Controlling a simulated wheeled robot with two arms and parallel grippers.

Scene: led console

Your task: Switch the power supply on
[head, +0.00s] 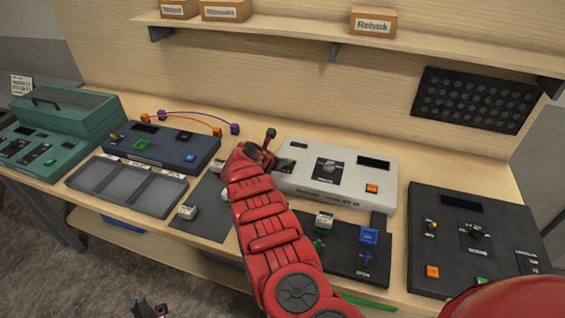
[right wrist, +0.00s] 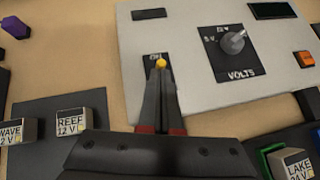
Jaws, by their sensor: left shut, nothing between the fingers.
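The power supply (head: 335,172) is a light grey box with a dark display, a VOLTS knob and an orange button. It also shows in the right wrist view (right wrist: 180,35). Its small switch with a yellow tip (right wrist: 161,63) sits on a dark plate at the left of the panel, with lettering above it, partly hidden. My right gripper (right wrist: 162,78) is shut with its fingertips right at the yellow tip. I cannot tell whether the lever is between them. My left gripper (head: 150,309) is shut and empty, low at the bottom edge, away from the bench.
A dark blue unit (head: 160,148), a grey tray (head: 125,188) and a green case (head: 65,125) stand left. A black board (head: 345,246) lies in front of the supply. A black console (head: 475,235) stands right. A shelf (head: 300,30) overhangs behind.

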